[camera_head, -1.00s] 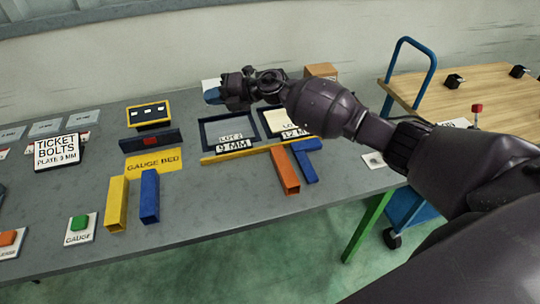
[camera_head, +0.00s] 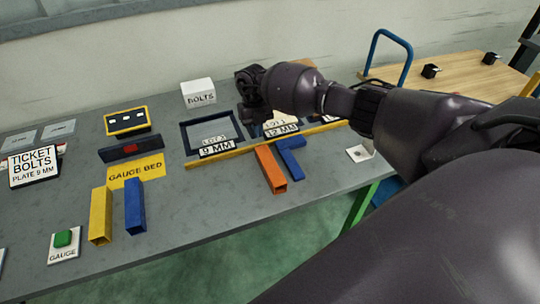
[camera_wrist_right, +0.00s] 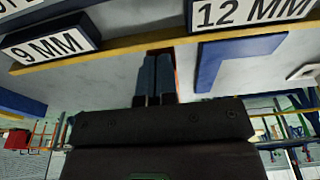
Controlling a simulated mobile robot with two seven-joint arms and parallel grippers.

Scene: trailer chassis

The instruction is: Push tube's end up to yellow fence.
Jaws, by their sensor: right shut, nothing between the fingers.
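The yellow fence (camera_head: 235,153) is a long low bar in front of the lot trays; it also shows in the wrist view (camera_wrist_right: 110,50). An orange tube (camera_head: 270,171) lies with its far end close to the fence; I cannot tell whether they touch. In the wrist view a sliver of orange (camera_wrist_right: 176,74) shows behind the fingers. A yellow tube (camera_head: 100,215) and a blue tube (camera_head: 134,206) lie further left. My right gripper (camera_head: 253,122) points down near the fence. Its fingers (camera_wrist_right: 154,80) are shut and empty. My left gripper is not in view.
A blue angled piece (camera_head: 289,157) lies just right of the orange tube. Framed trays marked 9 MM (camera_head: 184,138) and 12 MM stand behind the fence. A white bolts box (camera_head: 198,93) is behind them. The grey table (camera_head: 205,220) is clear in front.

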